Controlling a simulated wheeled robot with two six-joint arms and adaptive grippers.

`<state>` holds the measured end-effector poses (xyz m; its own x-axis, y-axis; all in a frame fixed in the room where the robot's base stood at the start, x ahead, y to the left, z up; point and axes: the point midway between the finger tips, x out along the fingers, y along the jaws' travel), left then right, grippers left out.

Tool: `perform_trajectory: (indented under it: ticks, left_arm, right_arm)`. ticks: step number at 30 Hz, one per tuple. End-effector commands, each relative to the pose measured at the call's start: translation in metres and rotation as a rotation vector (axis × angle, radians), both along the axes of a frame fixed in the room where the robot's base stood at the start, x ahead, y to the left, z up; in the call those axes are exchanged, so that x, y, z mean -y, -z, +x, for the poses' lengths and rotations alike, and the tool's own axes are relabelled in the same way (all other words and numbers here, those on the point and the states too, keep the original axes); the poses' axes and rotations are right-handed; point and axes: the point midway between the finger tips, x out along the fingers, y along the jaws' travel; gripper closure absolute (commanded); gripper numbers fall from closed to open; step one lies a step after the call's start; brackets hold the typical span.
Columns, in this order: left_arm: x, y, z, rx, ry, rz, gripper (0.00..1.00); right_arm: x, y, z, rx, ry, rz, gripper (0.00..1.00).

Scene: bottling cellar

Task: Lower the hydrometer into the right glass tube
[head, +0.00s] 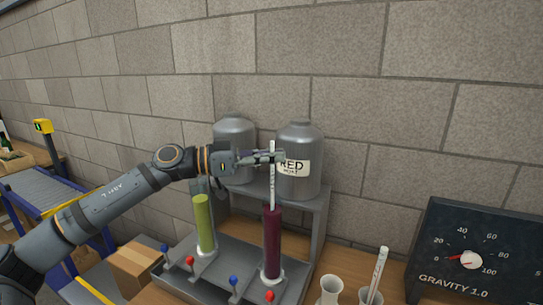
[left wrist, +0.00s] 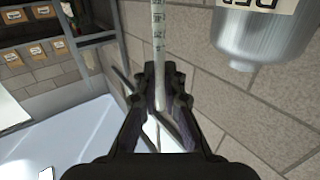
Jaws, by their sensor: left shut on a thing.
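The hydrometer (head: 272,186) is a thin pale stem with scale marks, upright in the head view. My left gripper (head: 276,158) is shut on its upper part. In the left wrist view the marked stem (left wrist: 158,35) runs between the fingertips (left wrist: 160,78). The right glass tube (head: 272,243) holds dark red liquid and stands upright on the grey stand, straight below the hydrometer. The hydrometer's lower end meets the tube's top in the picture; I cannot tell whether it is inside the mouth. The left glass tube (head: 205,222) holds yellow-green liquid. My right gripper is not in view.
Two metal tanks (head: 234,135) stand on a shelf (head: 318,212) behind the tubes, the right one labelled RED. Blue and red knobs (head: 233,280) line the stand's front. At right are a pale vessel (head: 330,290), another stem (head: 379,268) in a holder, and a gauge box (head: 480,250).

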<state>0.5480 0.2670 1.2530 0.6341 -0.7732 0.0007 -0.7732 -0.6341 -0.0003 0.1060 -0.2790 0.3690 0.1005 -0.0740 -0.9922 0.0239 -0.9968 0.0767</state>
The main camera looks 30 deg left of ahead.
Motion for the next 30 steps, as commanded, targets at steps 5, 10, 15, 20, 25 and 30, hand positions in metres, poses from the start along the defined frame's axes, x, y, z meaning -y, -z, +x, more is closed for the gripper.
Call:
perform_trajectory:
  ticks: [5, 10, 15, 20, 25, 30]
  left_arm:
    - [0.000, 0.011, 0.000, -0.001, 0.000, 0.000, 1.00]
    - [0.000, 0.019, 0.000, -0.002, 0.001, 0.000, 1.00]
    - [0.000, 0.027, 0.000, -0.001, 0.000, 0.001, 1.00]
    - [0.000, 0.029, 0.000, -0.001, 0.000, 0.001, 1.00]
    - [0.000, 0.028, 0.000, -0.001, 0.000, 0.001, 1.00]
    - [0.000, 0.028, 0.000, -0.001, 0.000, 0.000, 0.76]
  right_arm:
    - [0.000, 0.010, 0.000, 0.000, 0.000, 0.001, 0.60]
    - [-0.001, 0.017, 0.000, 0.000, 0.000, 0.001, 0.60]
    - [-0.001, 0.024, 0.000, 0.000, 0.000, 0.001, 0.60]
    - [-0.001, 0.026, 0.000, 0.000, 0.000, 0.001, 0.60]
    - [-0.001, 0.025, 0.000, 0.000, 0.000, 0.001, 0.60]
    - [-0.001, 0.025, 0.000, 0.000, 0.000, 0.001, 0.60]
